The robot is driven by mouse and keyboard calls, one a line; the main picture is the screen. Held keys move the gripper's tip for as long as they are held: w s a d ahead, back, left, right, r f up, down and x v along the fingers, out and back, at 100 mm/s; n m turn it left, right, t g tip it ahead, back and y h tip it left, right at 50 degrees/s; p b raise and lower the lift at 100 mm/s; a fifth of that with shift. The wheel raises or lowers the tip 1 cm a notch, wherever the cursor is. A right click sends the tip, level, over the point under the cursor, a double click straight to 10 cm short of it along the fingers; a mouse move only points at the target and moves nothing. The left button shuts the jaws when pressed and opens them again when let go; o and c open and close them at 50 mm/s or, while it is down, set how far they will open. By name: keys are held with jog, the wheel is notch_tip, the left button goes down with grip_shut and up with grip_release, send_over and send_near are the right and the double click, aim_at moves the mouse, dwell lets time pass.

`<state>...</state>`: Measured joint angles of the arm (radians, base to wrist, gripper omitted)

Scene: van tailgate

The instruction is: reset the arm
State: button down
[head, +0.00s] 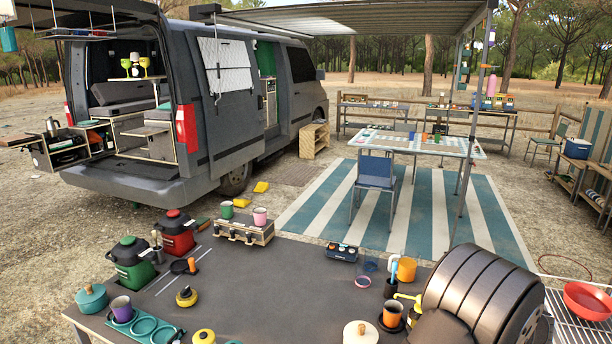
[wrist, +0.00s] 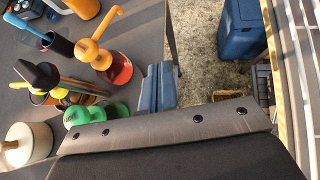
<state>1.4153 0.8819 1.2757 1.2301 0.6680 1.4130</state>
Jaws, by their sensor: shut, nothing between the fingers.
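My gripper (wrist: 160,72) shows in the wrist view with its two blue-grey fingers together and nothing between them. It is over the edge of the dark tabletop (wrist: 135,40), just right of an orange-and-red item (wrist: 97,52) with a long thin spout or handle. A green item (wrist: 95,113) lies to the left of the fingers. I cannot tell how high the fingertips are. In the head view my gripper cannot be made out; a large dark ribbed shape at the lower right hides part of the table (head: 290,275).
Left of the gripper are a holder (wrist: 50,45) with utensils and a lidded cream pot (wrist: 25,140). A blue box (wrist: 240,28) stands beyond the table edge. The table's middle is mostly clear; a red pot (head: 177,236) and green pot (head: 130,262) stand left. A red bowl (head: 587,300) sits right.

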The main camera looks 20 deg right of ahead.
jog(key=shift+s+a+f+m+g+h, duration=0.1)
jog(key=shift+s+a+m+g+h, duration=0.4)
jog(key=shift+s+a+m, duration=0.35)
jog(key=shift+s+a+f+m+g+h, duration=0.1)
jog(key=shift+s+a+m+g+h, duration=0.45)
jog(key=shift+a, duration=0.4)
